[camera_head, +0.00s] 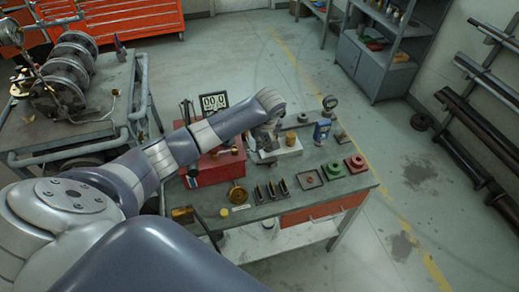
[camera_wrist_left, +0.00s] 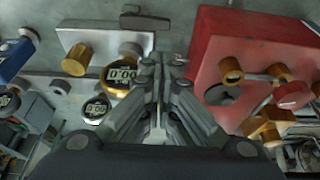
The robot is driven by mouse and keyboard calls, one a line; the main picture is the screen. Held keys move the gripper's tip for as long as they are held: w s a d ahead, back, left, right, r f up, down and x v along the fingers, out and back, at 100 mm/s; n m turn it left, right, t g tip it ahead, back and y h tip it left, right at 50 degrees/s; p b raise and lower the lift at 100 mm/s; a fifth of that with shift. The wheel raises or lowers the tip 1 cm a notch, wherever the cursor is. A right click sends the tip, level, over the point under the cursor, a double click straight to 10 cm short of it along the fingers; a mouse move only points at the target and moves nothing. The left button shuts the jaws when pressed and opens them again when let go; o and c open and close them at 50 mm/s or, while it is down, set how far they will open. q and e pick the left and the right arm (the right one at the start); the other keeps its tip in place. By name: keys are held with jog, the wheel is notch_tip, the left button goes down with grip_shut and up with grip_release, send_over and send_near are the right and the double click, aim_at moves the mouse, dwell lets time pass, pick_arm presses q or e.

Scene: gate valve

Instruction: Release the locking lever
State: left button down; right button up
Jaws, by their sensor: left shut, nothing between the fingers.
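A red box (camera_head: 205,172) stands on the workbench, with brass fittings (camera_head: 232,151) on it. In the wrist view the red box (camera_wrist_left: 235,50) fills the right side, with brass knobs (camera_wrist_left: 231,72), a rod between fittings and a dark red rounded handle (camera_wrist_left: 291,95). I cannot tell which part is the locking lever. My left gripper (camera_head: 267,143) is over the bench just right of the red box. Its fingers (camera_wrist_left: 162,68) are shut and empty in the wrist view, apart from the brass fittings. My right gripper is not in view.
A light block with brass knobs (camera_wrist_left: 78,56) and digital gauges (camera_wrist_left: 122,75) sits left of the fingers. Red (camera_head: 356,163) and green (camera_head: 333,170) flanges lie at the bench's right. A pipework cart (camera_head: 120,75) stands left. A grey shelf (camera_head: 372,70) stands behind.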

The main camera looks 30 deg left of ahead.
aim_at(267, 161)
pick_arm(q)
jog(key=shift+p+x, duration=0.35)
jog(key=shift+x, duration=1.35)
jog(key=x, duration=0.5)
jog(key=shift+w+d, duration=0.1)
jog(key=shift+x, duration=0.8)
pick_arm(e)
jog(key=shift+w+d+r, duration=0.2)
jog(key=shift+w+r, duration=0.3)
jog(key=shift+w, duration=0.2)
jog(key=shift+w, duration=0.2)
pick_arm(q)
jog(key=shift+f, duration=0.1)
